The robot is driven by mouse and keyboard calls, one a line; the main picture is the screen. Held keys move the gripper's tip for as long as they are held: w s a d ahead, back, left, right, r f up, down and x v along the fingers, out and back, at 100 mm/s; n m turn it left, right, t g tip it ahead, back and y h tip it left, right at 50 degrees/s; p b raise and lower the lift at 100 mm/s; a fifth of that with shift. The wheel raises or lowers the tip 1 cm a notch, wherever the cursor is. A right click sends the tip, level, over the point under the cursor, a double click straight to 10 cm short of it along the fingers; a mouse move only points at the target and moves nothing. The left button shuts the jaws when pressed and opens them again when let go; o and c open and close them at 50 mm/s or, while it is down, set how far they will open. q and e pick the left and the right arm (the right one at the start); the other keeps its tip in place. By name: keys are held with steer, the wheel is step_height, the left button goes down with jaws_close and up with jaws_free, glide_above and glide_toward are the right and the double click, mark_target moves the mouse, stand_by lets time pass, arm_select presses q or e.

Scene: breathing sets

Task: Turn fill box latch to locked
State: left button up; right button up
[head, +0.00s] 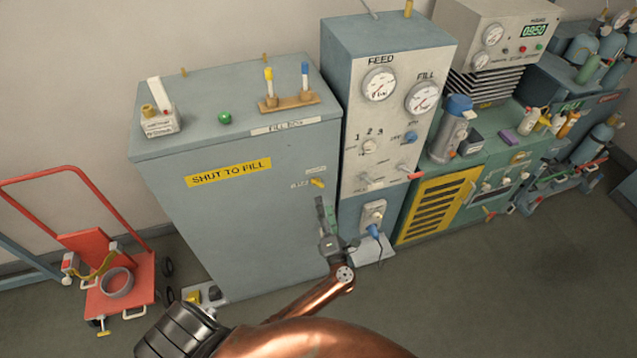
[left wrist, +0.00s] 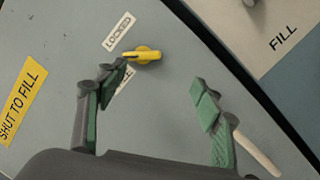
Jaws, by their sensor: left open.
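The fill box (head: 250,215) is a large grey-blue cabinet with a yellow "SHUT TO FILL" label on its front. Its small yellow latch (head: 318,183) sits near the front's upper right edge. In the left wrist view the latch (left wrist: 147,55) lies just below the "LOCKED" label (left wrist: 118,32), its narrow end pointing left. A second label (left wrist: 124,86) is partly hidden by a finger. My left gripper (head: 323,203) is open and empty, just below the latch; in the left wrist view (left wrist: 160,88) one fingertip is close to the narrow end. I cannot tell whether they touch. My right gripper is not in view.
The gauge panel (head: 360,110) stands right beside the box, with a socket and blue plug (head: 373,231) low on it. A red trolley (head: 118,290) stands left. Floor at lower right is clear.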

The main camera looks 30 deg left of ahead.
mark_target(319, 185)
arm_select(q)
steer(key=r+n+g, duration=0.1)
steer(key=a+r+n+g, duration=0.1)
steer(key=r+n, duration=0.1)
steer(key=w+r+n+p, duration=0.1)
steer(key=n, duration=0.1)
steer(key=shift+a+r+g, duration=0.2)
steer(key=shift+r+g, duration=0.1)
steer(key=shift+g, duration=0.1)
steer(key=x, duration=0.3)
steer(key=shift+w+a+f, duration=0.1)
steer(key=shift+w+a, duration=0.1)
steer(key=shift+w, duration=0.1)
steer(key=shift+w+a, duration=0.3)
steer(key=shift+a, duration=0.05)
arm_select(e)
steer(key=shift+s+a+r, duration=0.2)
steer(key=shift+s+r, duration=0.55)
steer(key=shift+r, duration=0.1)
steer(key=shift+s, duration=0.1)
